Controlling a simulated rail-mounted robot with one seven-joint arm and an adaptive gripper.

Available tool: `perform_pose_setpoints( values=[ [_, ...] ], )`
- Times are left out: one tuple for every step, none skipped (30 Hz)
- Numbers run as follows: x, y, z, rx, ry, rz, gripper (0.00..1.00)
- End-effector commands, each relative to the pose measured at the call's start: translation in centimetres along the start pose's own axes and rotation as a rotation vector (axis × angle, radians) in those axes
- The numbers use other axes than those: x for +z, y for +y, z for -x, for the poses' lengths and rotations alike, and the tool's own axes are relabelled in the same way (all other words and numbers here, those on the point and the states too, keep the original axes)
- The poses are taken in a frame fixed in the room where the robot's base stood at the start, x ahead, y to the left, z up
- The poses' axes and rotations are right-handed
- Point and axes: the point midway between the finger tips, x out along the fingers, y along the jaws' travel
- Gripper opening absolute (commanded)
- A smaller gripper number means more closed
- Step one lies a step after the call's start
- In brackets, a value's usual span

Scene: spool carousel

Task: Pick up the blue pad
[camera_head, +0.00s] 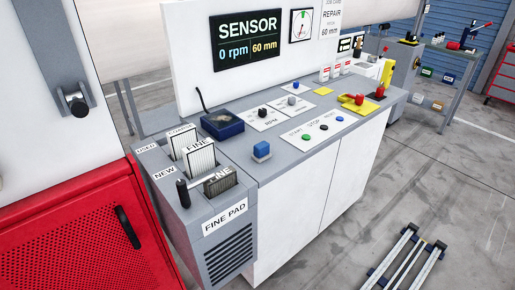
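My gripper is not in view.
A grey holder labelled FINE PAD (225,218) with several upright sheets and a black handle (183,193) stands left of the block. Button panels (314,132) lie to its right. The SENSOR display (248,38) is behind. The counter just right of the block is clear.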

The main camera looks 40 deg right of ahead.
Motion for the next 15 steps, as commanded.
perform_pose_setpoints(
  values=[
    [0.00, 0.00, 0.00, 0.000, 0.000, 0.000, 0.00],
    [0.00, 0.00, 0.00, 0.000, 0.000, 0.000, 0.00],
    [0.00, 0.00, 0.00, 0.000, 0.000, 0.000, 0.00],
    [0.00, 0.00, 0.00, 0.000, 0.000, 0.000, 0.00],
    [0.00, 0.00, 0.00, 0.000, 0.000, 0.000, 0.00],
    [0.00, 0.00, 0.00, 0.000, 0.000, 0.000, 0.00],
    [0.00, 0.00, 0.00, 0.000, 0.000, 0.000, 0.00],
    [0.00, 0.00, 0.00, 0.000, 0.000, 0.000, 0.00],
    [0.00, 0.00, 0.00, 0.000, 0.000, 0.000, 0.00],
    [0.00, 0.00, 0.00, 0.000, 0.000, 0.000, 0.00],
    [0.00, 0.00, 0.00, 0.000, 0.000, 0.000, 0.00],
    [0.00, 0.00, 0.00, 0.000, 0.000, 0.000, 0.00],
    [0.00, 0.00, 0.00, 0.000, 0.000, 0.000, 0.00],
    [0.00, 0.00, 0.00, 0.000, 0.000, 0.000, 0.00],
    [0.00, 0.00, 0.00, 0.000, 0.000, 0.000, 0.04]
  ],
)
